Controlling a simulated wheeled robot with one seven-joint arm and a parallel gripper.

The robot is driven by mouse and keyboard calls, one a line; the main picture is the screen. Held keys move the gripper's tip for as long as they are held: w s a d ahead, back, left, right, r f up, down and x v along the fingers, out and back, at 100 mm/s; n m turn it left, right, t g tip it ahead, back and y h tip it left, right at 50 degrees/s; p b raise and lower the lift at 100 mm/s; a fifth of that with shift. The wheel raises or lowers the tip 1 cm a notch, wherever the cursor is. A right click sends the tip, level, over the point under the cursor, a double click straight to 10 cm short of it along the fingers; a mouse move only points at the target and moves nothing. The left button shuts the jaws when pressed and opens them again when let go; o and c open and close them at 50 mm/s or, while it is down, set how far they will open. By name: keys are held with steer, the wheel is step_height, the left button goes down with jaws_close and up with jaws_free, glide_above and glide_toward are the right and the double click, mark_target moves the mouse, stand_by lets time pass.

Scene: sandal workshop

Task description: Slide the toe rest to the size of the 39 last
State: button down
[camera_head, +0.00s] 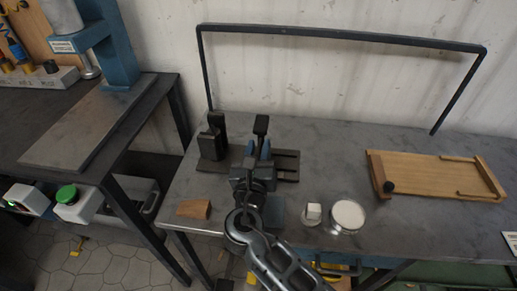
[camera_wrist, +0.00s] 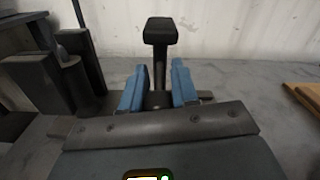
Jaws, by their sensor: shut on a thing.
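The toe rest (camera_head: 261,124) is a black post with a padded head, standing on a dark slotted base (camera_head: 287,168) on the grey table. In the wrist view the toe rest (camera_wrist: 160,32) rises straight ahead between the two blue fingers. My gripper (camera_head: 258,150) is shut on the toe rest's lower part; its fingers also show in the wrist view (camera_wrist: 158,88). The exact contact is partly hidden. A taller black holder (camera_head: 212,137) stands at the left of the base and shows in the wrist view (camera_wrist: 78,75). I cannot make out a last marked 39.
A wooden wedge (camera_head: 195,209) lies near the table's front left. A wooden board (camera_head: 425,175) lies at right. A black rail (camera_head: 340,37) spans the back.

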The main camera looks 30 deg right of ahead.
steer(key=shift+s+d+p, duration=0.45)
steer(key=shift+d+p, duration=0.15)
steer(key=shift+p, duration=0.25)
steer(key=c, duration=0.8)
jaws_free()
steer(key=shift+c, duration=0.2)
steer(key=v, duration=0.7)
steer(key=shift+s+a+b, duration=0.25)
steer(key=shift+s+b, duration=0.05)
